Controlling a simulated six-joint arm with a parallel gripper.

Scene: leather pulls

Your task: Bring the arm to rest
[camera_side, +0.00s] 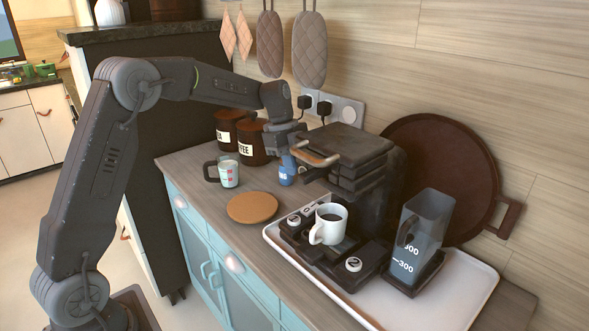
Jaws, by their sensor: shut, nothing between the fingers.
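My arm arches from the lower left over the counter. My gripper (296,149) is at its end, shut and empty, beside the upper left of the dark coffee machine (362,150). The fingertips are small and partly merge with the machine behind them, close to its tan curved handle (318,158); I cannot tell whether they touch it. A white mug (329,224) with dark liquid stands on the machine's base, under its head.
A white tray (455,300) holds the machine and a clear water jug (420,235). A round wooden board (252,207), a printed mug (228,171), a small blue item (287,175) and dark canisters (252,142) stand left. A large round brown tray (440,150) leans on the wall.

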